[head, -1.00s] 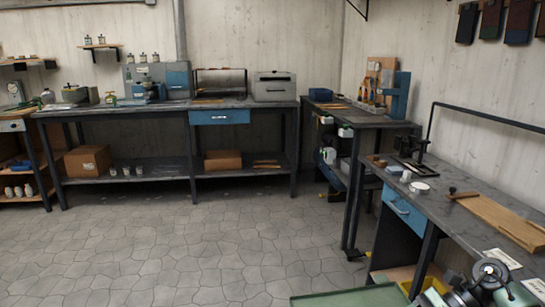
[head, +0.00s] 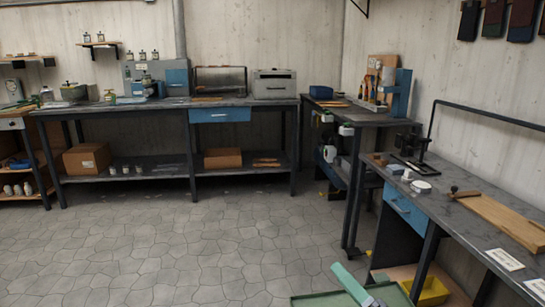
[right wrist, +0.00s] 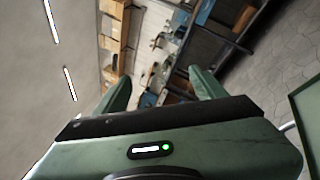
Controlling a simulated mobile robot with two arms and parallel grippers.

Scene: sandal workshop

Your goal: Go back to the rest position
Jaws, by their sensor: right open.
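My right gripper (head: 350,284) shows at the bottom edge of the head view, right of centre, as a pale green finger with a grey part below it. In the right wrist view its two green fingers (right wrist: 162,88) stand wide apart, with nothing between them. It is clear of the right workbench (head: 467,217) and touches nothing that I can see. My left gripper is in neither view.
The right bench carries a wooden board (head: 502,217), a black press (head: 413,155) and white cards. A yellow bin (head: 430,291) sits low beneath it. The long back bench (head: 100,109) holds machines and bottles. The tiled floor (head: 190,240) between is clear.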

